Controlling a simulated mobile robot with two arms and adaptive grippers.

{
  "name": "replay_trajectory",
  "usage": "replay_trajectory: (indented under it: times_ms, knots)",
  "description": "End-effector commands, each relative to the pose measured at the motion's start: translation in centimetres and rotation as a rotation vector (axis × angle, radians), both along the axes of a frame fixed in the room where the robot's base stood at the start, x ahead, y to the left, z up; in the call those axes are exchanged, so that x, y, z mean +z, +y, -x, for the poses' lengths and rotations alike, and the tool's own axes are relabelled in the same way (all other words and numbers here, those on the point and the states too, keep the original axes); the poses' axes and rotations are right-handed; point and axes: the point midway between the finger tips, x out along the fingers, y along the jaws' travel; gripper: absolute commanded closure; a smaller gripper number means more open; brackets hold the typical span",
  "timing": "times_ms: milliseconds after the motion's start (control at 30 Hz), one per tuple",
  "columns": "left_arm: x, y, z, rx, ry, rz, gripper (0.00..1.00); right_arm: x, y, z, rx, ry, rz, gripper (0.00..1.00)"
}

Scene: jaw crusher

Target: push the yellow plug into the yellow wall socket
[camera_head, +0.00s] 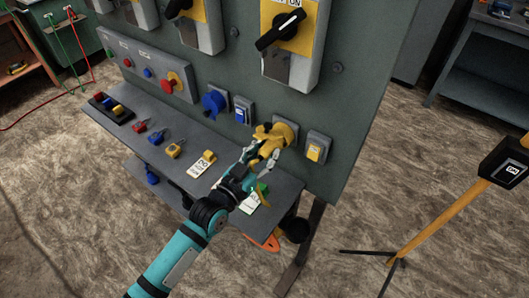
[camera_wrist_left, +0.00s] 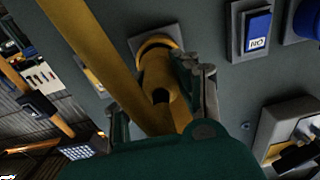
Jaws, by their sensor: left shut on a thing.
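The yellow wall socket (camera_head: 287,130) sits on the grey-green panel, and its yellow ring shows in the left wrist view (camera_wrist_left: 156,41). The yellow plug (camera_head: 266,134) is in front of it, with its nose at the socket opening. The plug also shows in the left wrist view (camera_wrist_left: 155,72), lined up with the ring. I cannot tell how deep it sits. My left gripper (camera_head: 265,148) is shut on the plug, with a finger beside it in the left wrist view (camera_wrist_left: 203,92). My right gripper is not in view.
A yellow switch (camera_head: 314,152) is right of the socket; a blue switch (camera_head: 242,111) and blue plug (camera_head: 214,103) are left. Padlocks and tags lie on the shelf (camera_head: 190,140) below. A yellow stand (camera_head: 450,220) is at right. Rotary switches (camera_head: 285,30) sit above.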

Motion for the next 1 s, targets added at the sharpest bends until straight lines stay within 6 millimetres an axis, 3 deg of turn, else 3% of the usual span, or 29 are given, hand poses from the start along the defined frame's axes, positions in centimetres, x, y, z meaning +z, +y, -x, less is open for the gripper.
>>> replay_trajectory:
  times_ms: [467,500,700,1000]
  knots:
    - [0.03,-0.59,-0.81,0.000,-0.001,0.001,1.00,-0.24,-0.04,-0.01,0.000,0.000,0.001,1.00]
    - [0.02,-0.60,-0.81,0.000,-0.001,0.001,0.68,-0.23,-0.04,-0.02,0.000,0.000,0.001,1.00]
    - [0.02,-0.57,-0.80,0.000,-0.001,0.001,0.43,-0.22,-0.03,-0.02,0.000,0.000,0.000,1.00]
    - [-0.04,-0.56,-0.78,0.000,0.001,-0.001,0.43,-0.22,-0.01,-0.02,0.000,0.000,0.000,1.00]
